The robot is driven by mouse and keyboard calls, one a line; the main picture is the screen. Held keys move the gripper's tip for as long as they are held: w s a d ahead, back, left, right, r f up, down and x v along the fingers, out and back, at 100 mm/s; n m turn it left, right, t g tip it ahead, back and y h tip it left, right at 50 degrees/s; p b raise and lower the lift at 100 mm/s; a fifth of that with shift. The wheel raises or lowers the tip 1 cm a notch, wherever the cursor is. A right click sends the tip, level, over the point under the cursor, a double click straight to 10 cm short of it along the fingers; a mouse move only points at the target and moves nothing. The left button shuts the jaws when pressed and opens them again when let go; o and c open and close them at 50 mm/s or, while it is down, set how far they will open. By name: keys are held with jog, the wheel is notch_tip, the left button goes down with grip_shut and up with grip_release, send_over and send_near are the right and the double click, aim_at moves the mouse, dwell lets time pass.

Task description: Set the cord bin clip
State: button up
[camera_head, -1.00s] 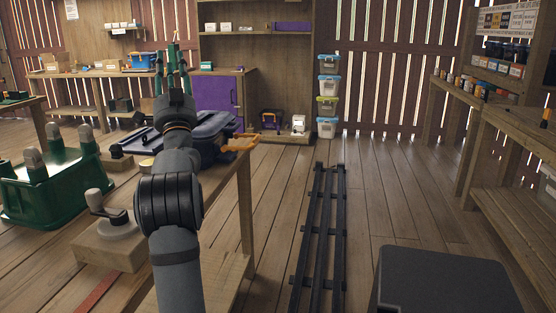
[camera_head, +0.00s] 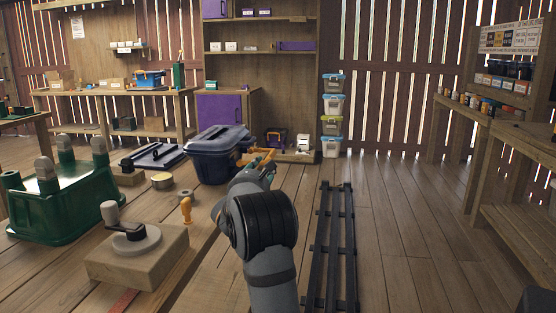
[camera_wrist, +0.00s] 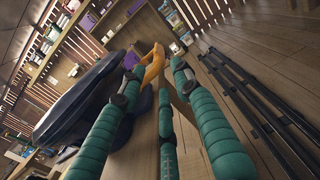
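A dark blue lidded bin (camera_head: 215,158) stands on the workbench in the head view. It fills the left of the wrist view as a dark shape (camera_wrist: 80,103). An orange clip (camera_head: 262,156) shows at the bin's right side; in the wrist view the orange clip (camera_wrist: 153,64) lies just beyond my fingertips. My gripper (camera_head: 266,170) is at the bin's right side, close to the clip. In the wrist view its green-padded fingers (camera_wrist: 158,76) are spread apart with nothing clearly held between them. I cannot tell whether a finger touches the clip.
A green tub (camera_head: 65,200) with grey posts stands at left. A wooden block with a crank (camera_head: 137,250), an orange peg (camera_head: 186,209) and a flat dark lid (camera_head: 152,156) are on the bench. Black rails (camera_head: 333,240) run along the floor at right, with open floor beyond.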

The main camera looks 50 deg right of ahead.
aim_at(268, 157)
jog(key=p+x, duration=0.2)
jog(key=x, duration=0.6)
jog(key=shift+w, duration=0.15)
jog(key=shift+w+d, duration=0.1)
jog(key=shift+d, duration=0.35)
jog(key=c, duration=0.4)
jog(key=c, duration=0.3)
jog(key=shift+f, duration=0.15)
grip_shut()
